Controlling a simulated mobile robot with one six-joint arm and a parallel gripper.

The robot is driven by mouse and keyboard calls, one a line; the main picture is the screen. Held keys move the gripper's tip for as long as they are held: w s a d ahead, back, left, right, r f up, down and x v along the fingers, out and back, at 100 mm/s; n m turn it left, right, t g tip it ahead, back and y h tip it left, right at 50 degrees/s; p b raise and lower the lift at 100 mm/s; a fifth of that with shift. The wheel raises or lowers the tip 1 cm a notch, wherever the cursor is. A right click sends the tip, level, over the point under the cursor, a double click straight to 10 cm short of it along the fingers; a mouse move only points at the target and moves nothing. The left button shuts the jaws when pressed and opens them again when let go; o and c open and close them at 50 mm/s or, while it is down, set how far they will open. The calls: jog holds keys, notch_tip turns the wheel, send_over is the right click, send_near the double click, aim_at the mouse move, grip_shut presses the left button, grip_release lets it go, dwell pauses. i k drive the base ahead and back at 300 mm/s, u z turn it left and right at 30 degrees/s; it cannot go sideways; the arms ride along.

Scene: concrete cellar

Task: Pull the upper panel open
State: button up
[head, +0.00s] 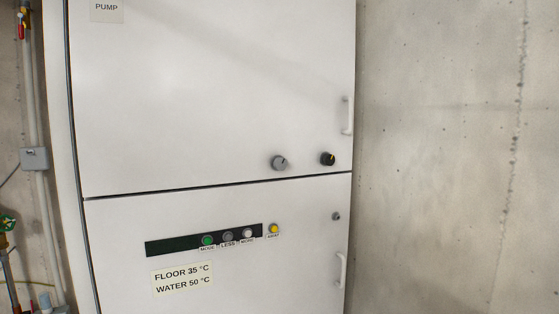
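The upper panel (200,90) is a large white door in the head view, with a "PUMP" label (106,10) at its top left. It looks shut, flush above the lower panel (220,285). Its white vertical bar handle (348,116) is near its right edge. A grey knob (279,163) and a black knob with a yellow mark (328,158) sit at its lower right. My gripper is not in view, and nothing touches the handle.
The lower panel carries a dark display (175,245), several buttons, a small round lock (336,216) and its own white handle (341,270). A bare concrete wall (450,150) is on the right. Pipes and a grey junction box (34,158) line the left.

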aim_at(167, 94)
jog(key=i, duration=0.8)
jog(key=z, duration=2.5)
jog(key=i, duration=0.35)
jog(key=u, duration=2.3)
